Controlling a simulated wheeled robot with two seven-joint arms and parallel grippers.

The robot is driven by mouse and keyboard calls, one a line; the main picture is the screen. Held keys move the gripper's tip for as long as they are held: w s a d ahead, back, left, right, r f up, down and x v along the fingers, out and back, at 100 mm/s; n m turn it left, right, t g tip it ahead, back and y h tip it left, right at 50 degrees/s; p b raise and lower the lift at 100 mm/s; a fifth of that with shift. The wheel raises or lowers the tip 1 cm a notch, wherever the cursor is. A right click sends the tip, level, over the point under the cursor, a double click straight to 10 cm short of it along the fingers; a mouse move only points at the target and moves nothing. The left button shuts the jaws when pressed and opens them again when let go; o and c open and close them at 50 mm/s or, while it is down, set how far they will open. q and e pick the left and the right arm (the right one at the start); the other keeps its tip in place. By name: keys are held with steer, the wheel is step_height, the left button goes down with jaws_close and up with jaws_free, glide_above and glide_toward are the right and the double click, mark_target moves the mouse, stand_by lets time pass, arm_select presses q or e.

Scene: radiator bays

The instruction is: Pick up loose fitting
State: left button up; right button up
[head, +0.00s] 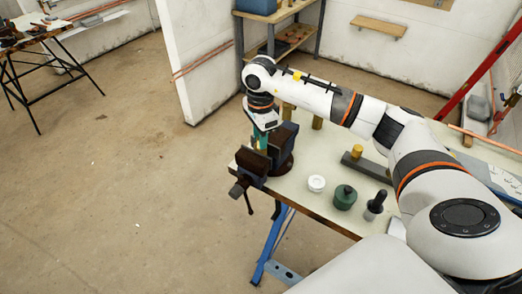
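My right arm reaches in from the right over the workbench (310,205). Its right gripper (261,140) points down at the bench's left corner, right at the dark vise (270,160). Only a bit of green shows below the wrist, and the vise jaws hide the fingertips, so I cannot tell whether it is open or holds something. A short brass-coloured piece (357,151) sits by a dark grey bar on the bench. Another brass-coloured cylinder (317,122) stands beneath my forearm. I cannot tell which piece is the loose fitting. My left gripper is not in view.
A white roll (316,183), a green container (344,197) and a dark-handled tool (376,204) stand along the bench's front. A white partition (195,65) and a shelf unit (290,35) are behind. A red ladder (480,85) leans at right. The left floor is mostly clear.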

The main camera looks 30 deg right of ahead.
jaws_close()
steer(key=shift+r+p, duration=0.75)
steer(key=shift+r, duration=0.8)
